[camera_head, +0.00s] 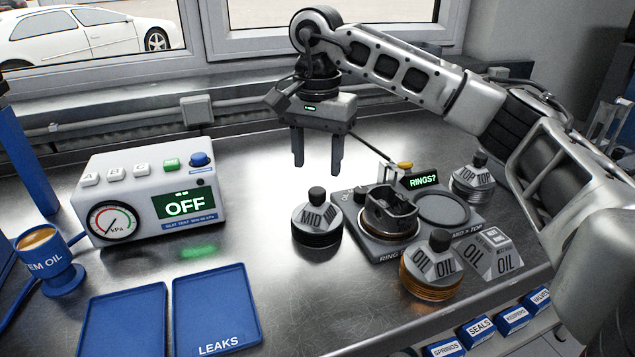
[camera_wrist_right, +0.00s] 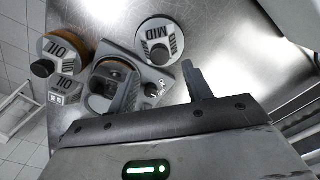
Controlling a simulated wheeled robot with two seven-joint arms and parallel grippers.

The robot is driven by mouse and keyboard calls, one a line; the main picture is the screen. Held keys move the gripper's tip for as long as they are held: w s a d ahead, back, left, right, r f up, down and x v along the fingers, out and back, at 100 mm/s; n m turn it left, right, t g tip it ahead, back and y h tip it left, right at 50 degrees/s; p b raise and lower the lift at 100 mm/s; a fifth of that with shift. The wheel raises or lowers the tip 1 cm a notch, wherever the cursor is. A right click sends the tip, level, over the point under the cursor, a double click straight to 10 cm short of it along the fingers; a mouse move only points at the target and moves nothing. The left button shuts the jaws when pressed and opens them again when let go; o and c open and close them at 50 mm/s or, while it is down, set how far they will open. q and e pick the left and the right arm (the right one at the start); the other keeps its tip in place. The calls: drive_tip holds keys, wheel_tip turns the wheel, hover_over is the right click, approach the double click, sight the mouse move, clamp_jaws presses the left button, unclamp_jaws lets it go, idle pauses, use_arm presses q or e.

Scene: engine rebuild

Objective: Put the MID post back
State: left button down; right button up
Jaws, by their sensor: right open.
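The MID post (camera_head: 317,219), a grey faceted piece with a black knob and dark base, stands upright on the metal bench, left of the ring fixture (camera_head: 366,241). It also shows in the right wrist view (camera_wrist_right: 160,42). My right gripper (camera_head: 317,172) is open and empty, pointing down above and behind the MID post, apart from it. In the right wrist view one finger (camera_wrist_right: 197,80) shows clearly beside the fixture. My left gripper is not in view.
The OIL post (camera_head: 434,263) stands in front of the fixture, the TOP post (camera_head: 473,178) behind right. A sign block (camera_head: 492,255) sits at right. The tester box (camera_head: 150,192) reads OFF. Blue trays (camera_head: 215,309) lie front left. Bench between tester and MID post is clear.

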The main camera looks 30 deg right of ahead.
wheel_tip(320, 180, up, 5)
drive_tip(key=shift+r, duration=0.15)
idle(0.6)
